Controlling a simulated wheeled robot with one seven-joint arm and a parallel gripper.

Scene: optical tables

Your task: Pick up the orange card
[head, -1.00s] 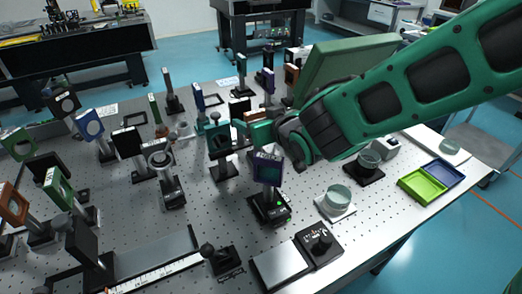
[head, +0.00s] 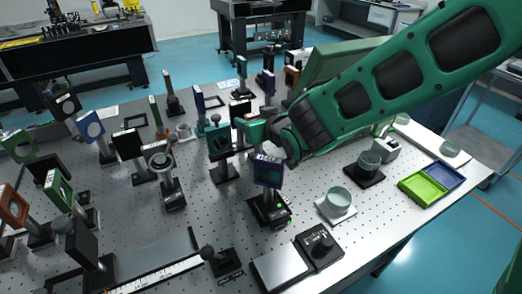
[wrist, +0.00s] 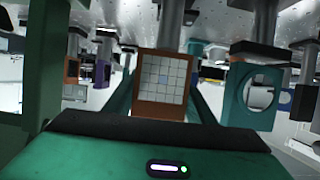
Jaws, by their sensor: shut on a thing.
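The orange card (wrist: 160,112) shows in the middle of the wrist view as an orange-brown frame around a pale grid with one blue square. My gripper (wrist: 162,88) is shut on it, with a teal finger to either side. In the head view my gripper (head: 246,128) is over the middle of the optical table, among the post-mounted optics. There the card cannot be clearly made out beside the gripper.
A purple-framed mount (head: 268,170) stands just in front of my gripper, and a teal mount (head: 219,143) stands close on its left. Several more mounts crowd the table's left side. Glass dishes (head: 337,199) and a green tray (head: 421,187) are at the right.

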